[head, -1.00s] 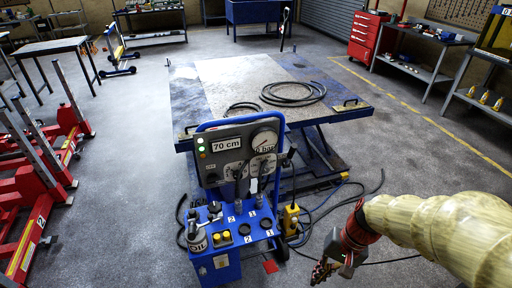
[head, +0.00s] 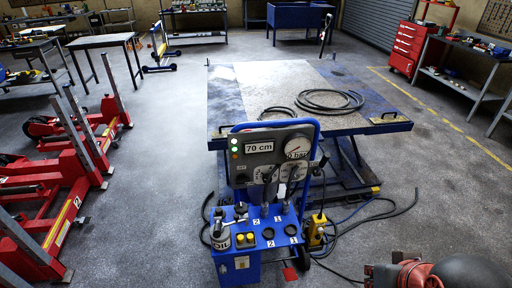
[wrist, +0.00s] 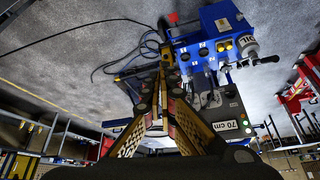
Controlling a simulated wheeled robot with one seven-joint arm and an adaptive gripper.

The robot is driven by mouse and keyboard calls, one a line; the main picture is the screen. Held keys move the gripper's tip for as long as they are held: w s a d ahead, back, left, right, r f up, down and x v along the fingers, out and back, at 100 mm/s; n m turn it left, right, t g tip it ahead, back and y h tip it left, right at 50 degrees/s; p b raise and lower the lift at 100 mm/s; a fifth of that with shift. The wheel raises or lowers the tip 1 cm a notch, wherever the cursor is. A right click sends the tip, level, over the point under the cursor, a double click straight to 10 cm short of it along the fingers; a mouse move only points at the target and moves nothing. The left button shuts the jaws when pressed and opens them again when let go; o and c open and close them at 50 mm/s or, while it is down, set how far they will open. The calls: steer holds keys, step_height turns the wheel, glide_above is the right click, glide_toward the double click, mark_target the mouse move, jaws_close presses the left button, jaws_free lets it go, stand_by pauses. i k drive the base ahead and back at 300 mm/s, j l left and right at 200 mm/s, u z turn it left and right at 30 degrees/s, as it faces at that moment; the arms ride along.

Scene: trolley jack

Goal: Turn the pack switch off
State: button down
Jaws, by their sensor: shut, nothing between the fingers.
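The blue power pack (head: 236,268) stands on the floor in front of the lift table, with a grey panel (head: 262,150) on top. The panel carries a "70 cm" display, a round dial gauge (head: 297,147), lit green lamps (head: 234,146) and dark levers. I cannot tell which control is the pack switch. In the wrist view the pack (wrist: 215,35) and its panel (wrist: 228,112) appear upside down, beyond the fingers. My gripper (wrist: 165,72) is shut and empty, apart from the pack. In the head view only part of my arm shows at the bottom right.
A blue lift table (head: 350,126) with a coiled hose (head: 330,101) stands behind the pack. A yellow box (head: 316,232) and loose hoses (head: 385,212) lie on the floor to its right. Red lifting stands (head: 75,185) fill the left.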

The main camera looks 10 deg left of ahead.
mark_target(242, 178)
steer(key=u, duration=0.4)
steer(key=i+j+u, duration=0.1)
steer(key=u, duration=0.65)
steer(key=i+u, duration=0.1)
steer(key=u, duration=0.25)
steer(key=i+j+u, duration=0.15)
steer(key=i, duration=0.25)
